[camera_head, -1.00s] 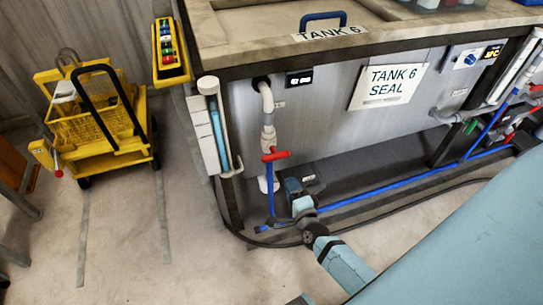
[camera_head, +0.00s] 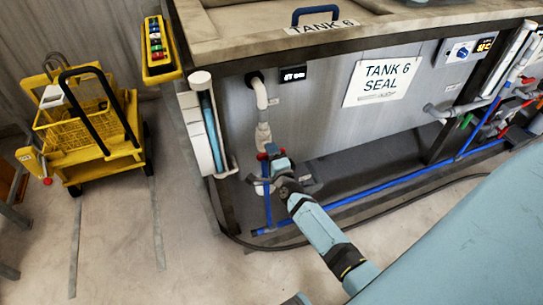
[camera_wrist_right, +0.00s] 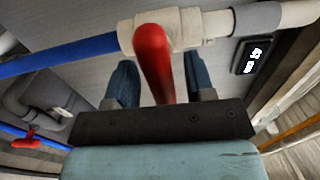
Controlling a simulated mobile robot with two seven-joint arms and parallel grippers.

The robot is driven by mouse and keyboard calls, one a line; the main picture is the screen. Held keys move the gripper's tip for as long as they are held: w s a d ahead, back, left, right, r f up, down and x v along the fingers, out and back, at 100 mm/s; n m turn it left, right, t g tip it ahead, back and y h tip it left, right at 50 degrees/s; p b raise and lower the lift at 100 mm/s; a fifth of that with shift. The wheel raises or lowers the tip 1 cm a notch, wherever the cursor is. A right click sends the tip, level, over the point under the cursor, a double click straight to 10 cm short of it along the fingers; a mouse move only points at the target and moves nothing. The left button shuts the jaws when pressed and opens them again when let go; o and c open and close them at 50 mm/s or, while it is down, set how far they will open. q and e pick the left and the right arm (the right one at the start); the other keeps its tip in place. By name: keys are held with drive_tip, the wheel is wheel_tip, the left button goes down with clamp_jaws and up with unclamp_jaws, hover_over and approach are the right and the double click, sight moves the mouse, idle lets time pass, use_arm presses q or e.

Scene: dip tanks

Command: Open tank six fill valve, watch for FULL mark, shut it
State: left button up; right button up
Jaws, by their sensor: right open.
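Tank six (camera_head: 315,115) fills the middle of the head view, with a "TANK 6 SEAL" plate (camera_head: 383,82). Its white fill pipe (camera_head: 262,97) comes down the front left to a red valve handle (camera_head: 262,156), mostly hidden by my right gripper (camera_head: 277,163). In the wrist view the red handle (camera_wrist_right: 152,55) stands between my two open fingers, with visible space on both sides. The level gauge (camera_head: 198,130) at the tank's left corner has a white panel and a bluish tube; no FULL mark is legible. My left gripper is not in view.
A yellow trolley (camera_head: 88,130) stands on the floor at left. A yellow button box (camera_head: 157,45) hangs by the tank corner. A blue pipe (camera_head: 375,190) and a dark hose (camera_head: 400,212) run low along the tank. A small display (camera_head: 293,75) sits beside the fill pipe.

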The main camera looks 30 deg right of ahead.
clamp_jaws()
